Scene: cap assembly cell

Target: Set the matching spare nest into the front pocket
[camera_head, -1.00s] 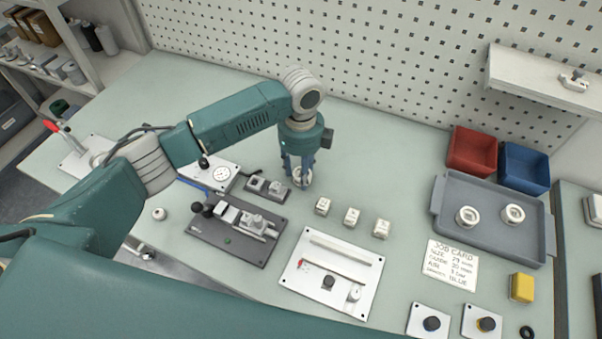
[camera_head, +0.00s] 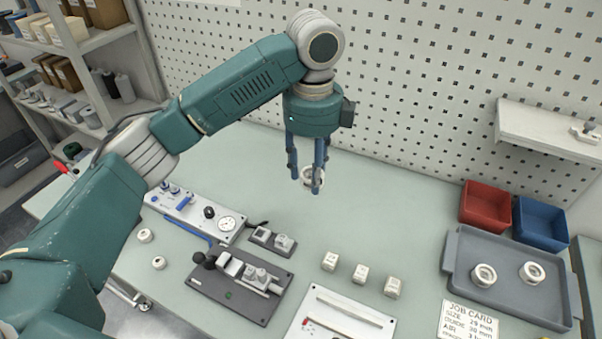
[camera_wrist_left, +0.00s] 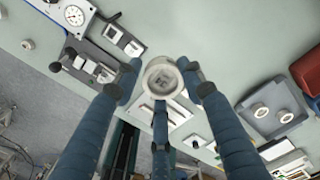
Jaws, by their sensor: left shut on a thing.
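My left gripper (camera_head: 312,185) points down and is shut on a white ring-shaped nest (camera_head: 309,177), held above the table behind the small marked cubes. In the left wrist view the round nest (camera_wrist_left: 162,77) sits between the fingertips. A dark two-place block (camera_head: 271,239) with small grey inserts stands left of and below the gripper in the head view. In front of it is a dark fixture plate (camera_head: 228,303) with a clamp and metal blocks. I cannot tell which recess is the front pocket. My right gripper is not in view.
A grey tray (camera_head: 453,262) holds two white rings, with red (camera_head: 485,206) and blue (camera_head: 541,222) bins behind it. Several marked cubes (camera_head: 361,273) stand mid-table. A gauge panel (camera_head: 195,212) and two loose white rings lie left. The table behind the cubes is clear.

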